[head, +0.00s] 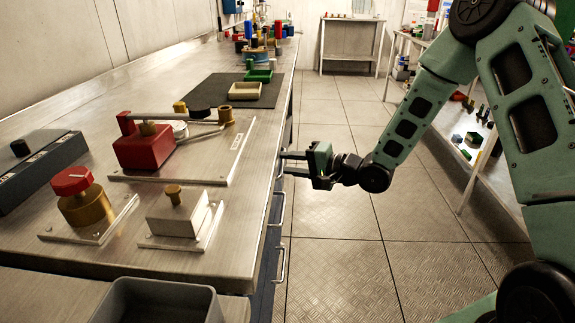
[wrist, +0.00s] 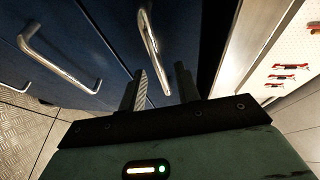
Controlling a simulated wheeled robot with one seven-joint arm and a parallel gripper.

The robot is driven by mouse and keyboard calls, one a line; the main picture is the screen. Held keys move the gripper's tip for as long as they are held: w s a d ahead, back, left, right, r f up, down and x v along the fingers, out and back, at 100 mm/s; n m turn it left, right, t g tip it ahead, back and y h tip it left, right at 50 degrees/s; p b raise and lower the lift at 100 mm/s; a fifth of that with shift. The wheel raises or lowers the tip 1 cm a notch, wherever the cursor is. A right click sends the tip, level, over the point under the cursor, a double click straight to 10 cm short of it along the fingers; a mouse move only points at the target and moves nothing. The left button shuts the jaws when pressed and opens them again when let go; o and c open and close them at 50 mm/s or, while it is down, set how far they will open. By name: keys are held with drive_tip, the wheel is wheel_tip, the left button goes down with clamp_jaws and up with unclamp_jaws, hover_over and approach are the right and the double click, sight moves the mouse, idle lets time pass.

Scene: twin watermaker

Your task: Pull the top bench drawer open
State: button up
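The blue drawer fronts are on the bench's right side, seen steeply from above in the head view. In the wrist view, the nearest metal bar handle (wrist: 152,45) runs down toward the space between my fingertips, on a dark blue front (wrist: 110,28). My gripper (head: 286,163) is level with the upper part of the bench front, its fingers pointing at it. In the wrist view my gripper (wrist: 160,78) is open, with one finger on each side of the handle's lower end. I cannot tell whether either finger touches the handle. The drawer fronts look closed.
A second handle (wrist: 60,60) shows left in the wrist view; a low handle (head: 281,263) shows in the head view. The steel benchtop (head: 235,150) carries a red valve block (head: 143,148) and other fittings. The tiled floor (head: 335,225) beside the bench is clear.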

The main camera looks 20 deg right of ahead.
drive_tip(key=shift+w+a+f, duration=0.1)
drive_tip(key=shift+w+a, duration=0.4)
clamp_jaws()
drive_tip(key=s+d+p, duration=0.5)
drive_tip(key=d, duration=0.8)
drive_tip(key=s+d+p, duration=0.6)
drive_tip(key=d, duration=0.7)
drive_tip(key=shift+d, duration=0.35)
drive_tip(key=shift+s, duration=0.1)
unclamp_jaws()
